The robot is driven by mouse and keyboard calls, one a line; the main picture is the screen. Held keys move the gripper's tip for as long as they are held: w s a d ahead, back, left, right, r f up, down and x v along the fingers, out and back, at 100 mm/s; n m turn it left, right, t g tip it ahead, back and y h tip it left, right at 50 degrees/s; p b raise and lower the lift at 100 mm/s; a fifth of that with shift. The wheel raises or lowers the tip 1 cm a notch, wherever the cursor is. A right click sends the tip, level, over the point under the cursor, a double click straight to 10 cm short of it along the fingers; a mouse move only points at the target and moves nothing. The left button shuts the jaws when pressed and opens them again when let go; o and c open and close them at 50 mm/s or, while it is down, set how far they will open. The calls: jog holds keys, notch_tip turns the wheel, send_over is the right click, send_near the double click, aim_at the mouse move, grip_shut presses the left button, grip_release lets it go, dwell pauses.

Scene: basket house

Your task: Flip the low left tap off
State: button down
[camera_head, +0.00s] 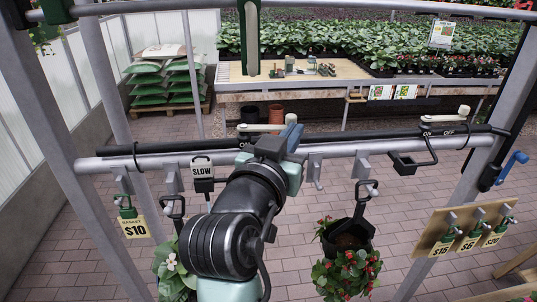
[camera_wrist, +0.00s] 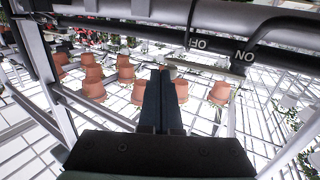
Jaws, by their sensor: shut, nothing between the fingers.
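The left tap has a pale cream lever (camera_head: 262,128) on the black pipe (camera_head: 175,147) along the lower rail. In the head view it points left and right, just left of my gripper (camera_head: 288,138), which covers part of the pipe and its markings. In the wrist view my gripper (camera_wrist: 162,75) has its dark fingers together and empty, below the pipe. The upside-down OFF and ON markings (camera_wrist: 220,49) show on the pipe there. A pale bar (camera_wrist: 198,68), perhaps the lever, lies close to the fingertips. I cannot tell whether they touch.
A second cream lever (camera_head: 446,118) stands at the right, beside ON and OFF markings. A grey rail (camera_head: 350,150) crosses the view, with hooks and a hanging flower basket (camera_head: 347,235) below. A dark green upright post (camera_head: 249,40) hangs above. Terracotta pots (camera_wrist: 125,72) show beyond the fingers.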

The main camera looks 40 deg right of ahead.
jog(key=shift+b+x, duration=0.5)
jog(key=shift+x, duration=0.7)
jog(key=shift+s+d+r, duration=0.15)
jog(key=shift+s, duration=0.1)
